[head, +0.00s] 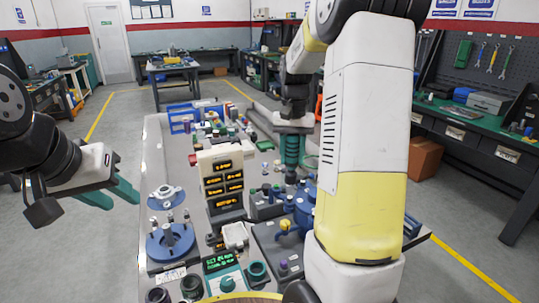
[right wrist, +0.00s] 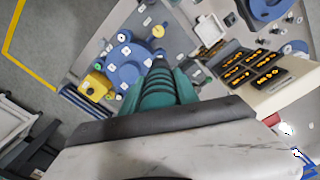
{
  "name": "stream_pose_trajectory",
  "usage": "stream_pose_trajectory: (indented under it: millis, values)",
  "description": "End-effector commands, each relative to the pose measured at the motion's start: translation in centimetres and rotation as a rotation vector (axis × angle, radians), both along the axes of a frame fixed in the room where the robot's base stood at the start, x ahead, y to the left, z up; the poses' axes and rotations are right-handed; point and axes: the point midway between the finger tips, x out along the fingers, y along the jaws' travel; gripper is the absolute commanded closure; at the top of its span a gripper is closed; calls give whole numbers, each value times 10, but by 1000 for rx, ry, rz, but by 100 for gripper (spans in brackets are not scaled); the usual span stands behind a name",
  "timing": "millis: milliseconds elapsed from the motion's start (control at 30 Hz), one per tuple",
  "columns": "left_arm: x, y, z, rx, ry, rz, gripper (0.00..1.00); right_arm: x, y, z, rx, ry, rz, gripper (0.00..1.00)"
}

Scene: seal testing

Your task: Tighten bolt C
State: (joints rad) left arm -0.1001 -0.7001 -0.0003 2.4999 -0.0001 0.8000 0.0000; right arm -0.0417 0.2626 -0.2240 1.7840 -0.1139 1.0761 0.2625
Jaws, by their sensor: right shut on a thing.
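A blue round flanged fixture (head: 305,208) stands right of centre in the head view, partly hidden behind my right arm. The right wrist view shows its top (right wrist: 125,62) with several pale bolt heads around it; their letters are too small to read, so I cannot tell which is bolt C. My right gripper (head: 291,165) points down with its green fingers near the fixture's far edge.
A beige display panel (head: 221,180) with orange readouts stands left of my right gripper. A second blue flange (head: 170,243) sits at the bench's left. A yellow knob (head: 285,225) and a green-lit readout (head: 217,262) are nearer. Floor left of the bench is clear.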

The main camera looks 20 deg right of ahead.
Motion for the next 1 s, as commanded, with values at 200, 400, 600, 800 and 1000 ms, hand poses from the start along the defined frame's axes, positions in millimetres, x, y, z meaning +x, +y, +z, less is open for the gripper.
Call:
stream_pose_trajectory:
  millis: [200, 400, 600, 800, 1000]
  values:
    - [0, 0, 0, 0, 0, 0, 64, 0, -1, -17, -1, 1, -2, 100]
    - [0, 0, 0, 0, 0, 0, 64, 0, -1, -35, 0, 1, -2, 100]
    - [0, 0, 0, 0, 0, 0, 64, 0, -1, -45, 0, 0, -2, 100]
    - [0, 0, 0, 0, 0, 0, 64, 0, -1, -48, -1, -2, -1, 100]
    - [0, 0, 0, 0, 0, 0, 64, 0, -1, -47, -1, -2, -1, 100]
